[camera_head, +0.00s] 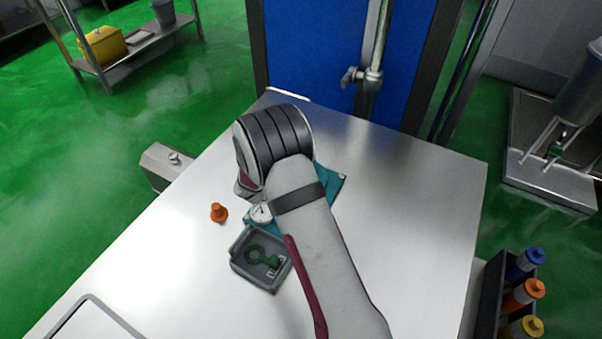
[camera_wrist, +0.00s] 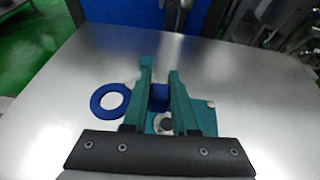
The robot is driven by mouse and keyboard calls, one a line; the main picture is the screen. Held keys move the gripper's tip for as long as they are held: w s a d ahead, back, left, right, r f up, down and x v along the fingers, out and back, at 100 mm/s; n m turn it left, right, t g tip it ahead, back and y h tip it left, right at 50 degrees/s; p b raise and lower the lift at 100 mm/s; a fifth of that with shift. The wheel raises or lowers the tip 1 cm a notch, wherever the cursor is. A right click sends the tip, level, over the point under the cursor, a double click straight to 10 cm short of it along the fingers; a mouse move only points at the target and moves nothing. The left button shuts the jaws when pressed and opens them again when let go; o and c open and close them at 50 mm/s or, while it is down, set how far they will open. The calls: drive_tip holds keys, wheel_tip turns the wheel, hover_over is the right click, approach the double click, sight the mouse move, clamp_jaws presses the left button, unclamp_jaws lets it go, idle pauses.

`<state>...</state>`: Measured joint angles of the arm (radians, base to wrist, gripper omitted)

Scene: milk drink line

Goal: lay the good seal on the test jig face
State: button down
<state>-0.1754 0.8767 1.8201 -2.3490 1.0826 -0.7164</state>
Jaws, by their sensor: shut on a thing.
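My gripper (camera_wrist: 161,82) is shut on a blue block between its teal fingers. A blue ring seal (camera_wrist: 98,111) shows just left of the fingers; the block looks like its grip, though the finger hides the join. The teal test jig (camera_wrist: 208,121) is below and behind the fingers, with a dark round knob (camera_wrist: 165,124) seen between them. In the head view the jig (camera_head: 333,183) shows beside and under my wrist, which hides its middle, the gripper and the blue seal. Whether the seal touches the jig I cannot tell.
A grey tray (camera_head: 239,268) holding a dark green ring with a tab (camera_head: 254,253) sits in front of the jig. A round white dial (camera_head: 261,213) and an orange peg-like piece (camera_head: 219,213) are near it. Bottles (camera_head: 527,292) stand at the lower right. The table's right side is clear.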

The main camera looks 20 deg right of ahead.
drive_tip(key=s+d+r+m+g+h, duration=0.2)
drive_tip(key=s+d+m, duration=0.1)
drive_tip(key=s+d, duration=0.25)
drive_tip(key=shift+f, duration=4.5)
drive_tip(key=shift+f, duration=0.2)
